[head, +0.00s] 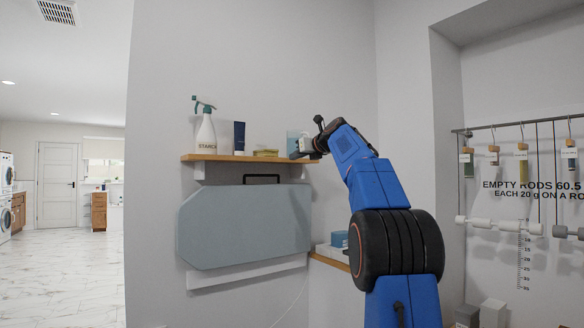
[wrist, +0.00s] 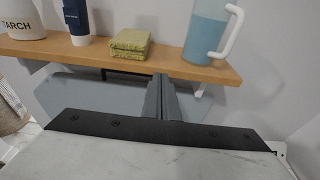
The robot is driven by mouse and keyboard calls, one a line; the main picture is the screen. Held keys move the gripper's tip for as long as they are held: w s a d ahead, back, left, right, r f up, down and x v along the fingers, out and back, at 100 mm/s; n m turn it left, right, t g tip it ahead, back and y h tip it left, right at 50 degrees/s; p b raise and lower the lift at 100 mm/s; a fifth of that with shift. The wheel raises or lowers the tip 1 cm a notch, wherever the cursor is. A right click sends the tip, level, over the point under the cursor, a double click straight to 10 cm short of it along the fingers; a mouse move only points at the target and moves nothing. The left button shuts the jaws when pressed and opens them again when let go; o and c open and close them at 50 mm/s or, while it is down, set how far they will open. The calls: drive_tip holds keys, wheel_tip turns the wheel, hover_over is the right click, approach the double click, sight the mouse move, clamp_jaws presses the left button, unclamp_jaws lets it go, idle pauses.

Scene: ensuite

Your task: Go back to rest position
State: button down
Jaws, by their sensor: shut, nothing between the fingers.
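My gripper (head: 298,151) is at the end of my blue arm, near the right end of the wooden shelf (head: 225,157) in the head view. In the wrist view my gripper's fingers (wrist: 162,98) are together with nothing between them. They point toward the shelf's front edge, and a gap to the shelf cannot be judged exactly. The blue jug with a white handle (wrist: 208,30) stands on the shelf to the right of the fingers. My gripper partly hides it in the head view.
A grey-blue board (head: 245,225) hangs below. Rods (head: 490,222) hang at right. Floor at left is clear.

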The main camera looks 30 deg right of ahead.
drive_tip(key=shift+s+r, duration=0.5)
drive_tip(key=shift+r, duration=0.25)
drive_tip(key=shift+s+r, duration=0.5)
drive_tip(key=shift+r, duration=0.2)
drive_tip(key=s+a+f+n+g, duration=0.6)
drive_tip(key=s+a+f+n, duration=1.2)
drive_tip(key=s+a+f, duration=0.55)
drive_tip(key=s+a+f+n+g, duration=0.2)
drive_tip(key=s+f+n, duration=0.6)
drive_tip(key=s+f, duration=0.6)
drive_tip(key=s+a+f+n+g, duration=0.3)
drive_tip(key=s+f+n, duration=0.6)
drive_tip(key=s+f, duration=0.6)
wheel_tip(320, 180, down, 8)
drive_tip(key=shift+a+r+n+h, duration=0.2)
drive_tip(key=shift+a+n+h, duration=0.1)
drive_tip(key=shift+a, duration=0.6)
